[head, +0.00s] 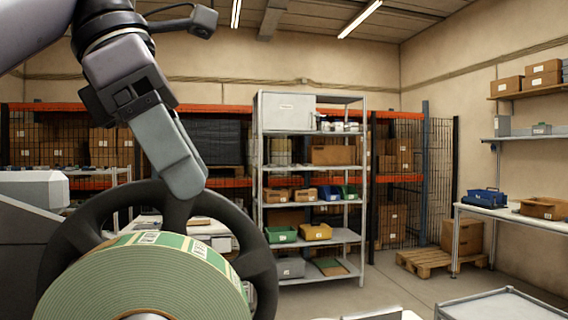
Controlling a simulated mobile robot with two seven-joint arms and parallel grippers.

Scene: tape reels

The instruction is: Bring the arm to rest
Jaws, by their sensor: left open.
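My left gripper (184,192) hangs down from the upper left of the head view, its fingers seen from the side. It is open, and no held thing shows at it. Its tips overlap the upper rim of a large black spoked reel (252,244) in the picture; I cannot tell whether they touch. A large roll of green and white tape (150,285) stands in front of the black reel at the bottom left and hides part of it. The right gripper is not in view.
A grey metal shelf (312,236) with boxes and coloured bins stands in the middle distance. Orange racks with mesh are behind it. A workbench (530,222) with a blue toolbox (487,197) is at the right. A grey tray top (505,304) is at the lower right. Open floor lies between.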

